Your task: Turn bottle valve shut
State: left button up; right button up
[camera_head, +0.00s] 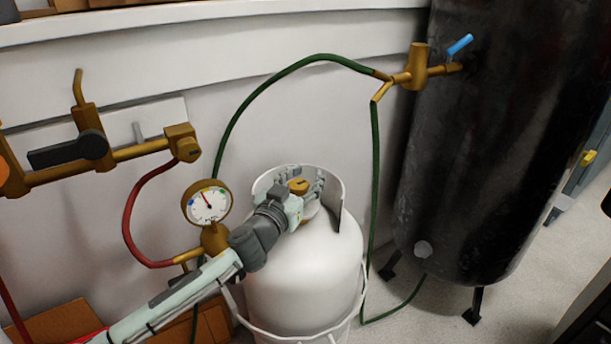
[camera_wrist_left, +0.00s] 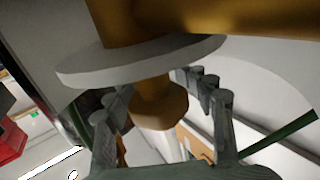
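The white gas bottle (camera_head: 300,275) stands upright at the centre of the head view. Its brass valve top (camera_head: 298,186) sits inside the curved white collar (camera_head: 342,192). My left gripper (camera_head: 306,178) reaches over the bottle, with fingers on either side of the valve top. In the left wrist view my left gripper (camera_wrist_left: 155,85) has its fingers apart, with a brass hex-shaped fitting (camera_wrist_left: 160,103) between them and a pale disc (camera_wrist_left: 140,65) above it. I cannot tell whether the fingers touch the brass. My right gripper is out of view.
A brass pressure gauge (camera_head: 208,204) sits close beside my left wrist. A red hose (camera_head: 128,220) and a green hose (camera_head: 240,105) hang near the bottle. A dark tank (camera_head: 480,150) stands on the right. Brass piping with a black handle (camera_head: 68,150) is on the left wall.

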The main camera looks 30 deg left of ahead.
pick_arm(q)
jog(key=shift+o, duration=0.4)
jog(key=shift+r, duration=0.1)
notch_tip(320, 180, up, 10)
jog(key=shift+d, duration=0.1)
dwell(0.6)
